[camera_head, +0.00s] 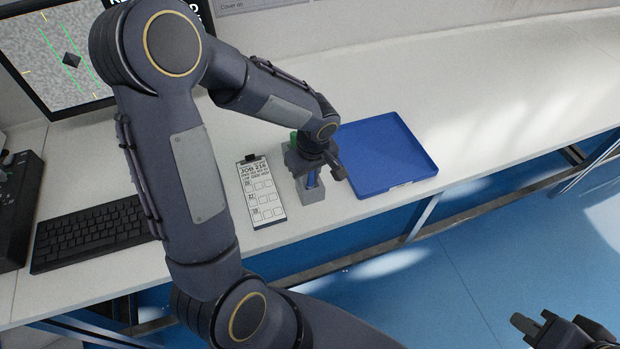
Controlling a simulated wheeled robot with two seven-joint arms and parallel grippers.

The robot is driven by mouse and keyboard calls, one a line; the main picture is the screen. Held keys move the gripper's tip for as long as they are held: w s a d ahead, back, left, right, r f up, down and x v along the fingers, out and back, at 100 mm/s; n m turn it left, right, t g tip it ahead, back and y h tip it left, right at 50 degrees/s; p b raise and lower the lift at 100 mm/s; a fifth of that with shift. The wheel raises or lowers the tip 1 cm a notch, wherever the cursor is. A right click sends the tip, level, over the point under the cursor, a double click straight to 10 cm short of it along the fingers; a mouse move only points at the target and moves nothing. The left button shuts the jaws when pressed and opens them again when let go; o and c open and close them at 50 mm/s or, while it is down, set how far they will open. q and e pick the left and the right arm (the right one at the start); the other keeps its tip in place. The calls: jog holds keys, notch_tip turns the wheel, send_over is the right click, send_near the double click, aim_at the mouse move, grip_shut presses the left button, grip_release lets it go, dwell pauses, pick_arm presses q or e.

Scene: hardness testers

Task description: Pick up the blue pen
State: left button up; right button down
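The blue pen (311,181) shows only in part. It stands in a small grey holder (304,208) near the front edge of the bench. My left gripper (315,168) points down right over the holder, and its dark parts cover the upper end of the pen. I cannot tell whether its fingers touch the pen or stand apart from it. My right gripper (537,326) is at the lower right corner, over the floor and well away from the bench. Its fingers look apart and empty.
A blue tray (388,158) lies just right of the holder. A clipboard (262,193) with a printed sheet lies left of it. A black keyboard (90,233) and a monitor (52,55) are further left. A green item (293,137) shows behind my gripper. The bench beyond the tray is clear.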

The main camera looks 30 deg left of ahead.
pick_arm(q)
grip_shut()
jog(key=shift+r, duration=0.5)
notch_tip(320, 180, up, 2)
jog(key=shift+w+r, duration=0.1)
jog(key=shift+r, duration=0.05)
jog(key=s+a+r, duration=0.2)
jog(key=s+r, duration=0.7)
jog(key=s, duration=0.5)
jog(key=shift+a+r+b, duration=0.25)
jog(key=shift+r+b, duration=0.1)
jog(key=shift+w, duration=0.1)
